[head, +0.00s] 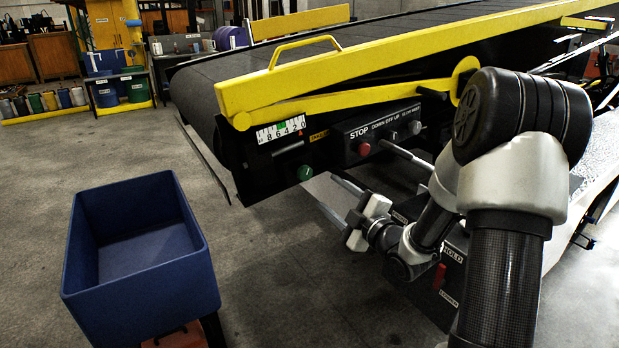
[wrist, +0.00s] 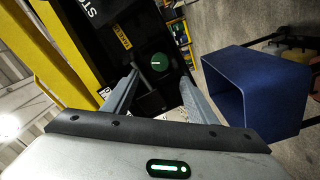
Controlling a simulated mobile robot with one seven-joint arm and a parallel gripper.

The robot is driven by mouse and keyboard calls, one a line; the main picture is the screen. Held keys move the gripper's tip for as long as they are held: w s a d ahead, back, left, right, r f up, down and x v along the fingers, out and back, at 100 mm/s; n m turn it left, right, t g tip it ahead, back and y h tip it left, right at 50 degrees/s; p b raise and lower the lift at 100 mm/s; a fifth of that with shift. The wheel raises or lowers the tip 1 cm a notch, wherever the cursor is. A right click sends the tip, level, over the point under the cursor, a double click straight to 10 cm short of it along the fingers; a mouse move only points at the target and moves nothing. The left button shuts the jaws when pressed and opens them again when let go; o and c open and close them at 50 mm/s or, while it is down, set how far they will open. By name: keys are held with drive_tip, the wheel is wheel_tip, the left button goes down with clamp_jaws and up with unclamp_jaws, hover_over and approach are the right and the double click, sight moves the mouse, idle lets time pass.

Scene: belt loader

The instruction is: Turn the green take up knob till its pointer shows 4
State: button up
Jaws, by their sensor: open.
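The green take up knob (head: 305,172) sits on the dark end face of the loader, below the number scale (head: 281,130). The scale reads 8, 6, 4, 2, 0 from left to right, with a green patch near its middle and a small red mark below its right part. I cannot tell the exact reading. My gripper (head: 326,190) is open and empty, just right of and below the knob. In the wrist view the knob (wrist: 158,62) shows a pale line and appears between the fingertips (wrist: 160,77), apparently beyond them; I see no contact.
A control box with a red STOP button (head: 364,149) is right of the knob. The yellow rail (head: 290,82) runs above. A blue bin (head: 135,270) stands at lower left, also in the wrist view (wrist: 262,95). Floor between bin and loader is clear.

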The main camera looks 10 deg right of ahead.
sight(307, 175)
drive_tip(key=x, duration=1.1)
drive_tip(key=shift+w+a, duration=0.1)
drive_tip(key=shift+w, duration=0.15)
drive_tip(key=c, duration=1.1)
drive_tip(key=shift+o, duration=0.2)
drive_tip(key=shift+f+m, duration=0.1)
drive_tip(key=shift+m, duration=0.2)
